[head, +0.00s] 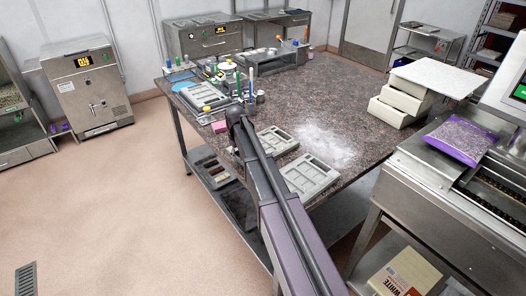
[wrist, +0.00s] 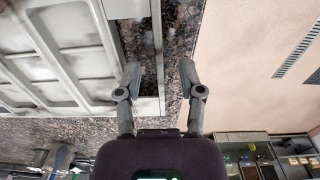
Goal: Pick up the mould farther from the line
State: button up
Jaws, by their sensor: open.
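Two pale grey moulds with rectangular cavities lie on the speckled table in the head view. One mould (head: 311,177) is closer to the machine line at the right. The other mould (head: 277,141) lies farther from the line, just right of my arm. In the wrist view, my gripper (wrist: 160,82) is open, its fingers apart near the table edge. A large grey mould (wrist: 62,50) fills the left of that view, beside the left finger. A narrow grey rim (wrist: 157,45) runs up between the fingertips; which piece it belongs to is unclear. The head view does not show my fingers clearly.
The steel machine line (head: 440,165) carries a purple bag (head: 459,141). White powder (head: 330,148) dusts the table (head: 360,95). Bottles and a rack (head: 204,96) crowd its far left end. Stacked pale boxes (head: 398,107) stand at the right. Open floor (head: 120,205) lies left.

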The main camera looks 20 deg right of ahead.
jog(key=shift+f+b, duration=0.65)
jog(key=shift+f, duration=0.3)
grip_shut()
